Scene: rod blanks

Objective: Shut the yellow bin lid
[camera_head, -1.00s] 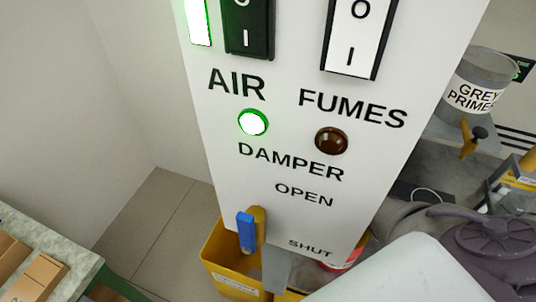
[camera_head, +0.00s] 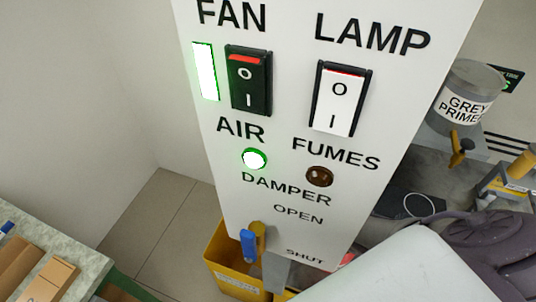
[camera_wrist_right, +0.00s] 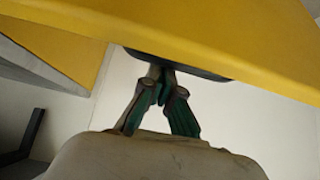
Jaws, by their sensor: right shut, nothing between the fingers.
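The yellow bin (camera_head: 215,265) stands low behind the white control panel in the head view, with a pale label on its side. The panel hides much of it, and I cannot tell how its lid stands there. In the right wrist view a large yellow surface (camera_wrist_right: 210,35) crosses the top of the picture; I cannot tell whether it is the lid or a bin wall. My right gripper (camera_wrist_right: 163,88) is shut and empty, its fingertips close under the yellow edge at a dark piece (camera_wrist_right: 180,65). Contact is unclear. My left gripper is in neither view.
The white control panel (camera_head: 300,230) has switches, a lit green lamp (camera_head: 255,158) and a blue-tipped damper lever (camera_head: 248,245). A GREY PRIMER can (camera_head: 466,95) stands at right. A bench with boxes (camera_head: 50,280) is at lower left. Tiled floor (camera_head: 150,235) is clear.

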